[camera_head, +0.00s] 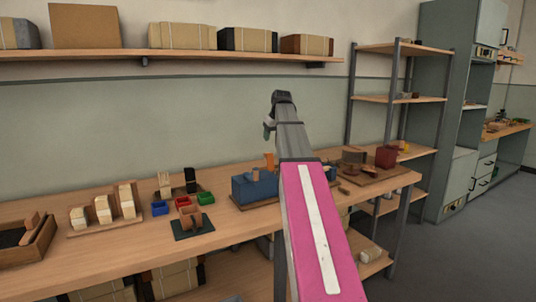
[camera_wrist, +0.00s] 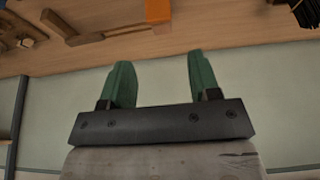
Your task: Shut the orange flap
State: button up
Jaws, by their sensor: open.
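An orange flap (camera_head: 269,161) stands upright by the blue machine body (camera_head: 253,188) on the workbench, just left of my arm. An orange piece (camera_wrist: 158,10), seemingly the same flap, shows at the top edge of the wrist view, cut off by the frame. My gripper (camera_wrist: 161,72) has two green fingers spread apart with nothing between them. In the head view my gripper (camera_head: 268,131) is raised above the bench, near the wall, and mostly hidden by my own arm. My arm also covers the right part of the blue body.
Small blue, red and green bins (camera_head: 183,201) and a dark green stand (camera_head: 194,226) sit left of the blue body. Blocks in a wooden rack (camera_head: 104,210) stand farther left. A dark red container (camera_head: 386,157) is at the right. A shelf (camera_head: 180,53) runs above.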

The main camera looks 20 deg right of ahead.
aim_at(269, 162)
jog(key=x, duration=1)
jog(key=shift+w+f, duration=0.1)
jog(key=shift+f, duration=0.15)
grip_shut()
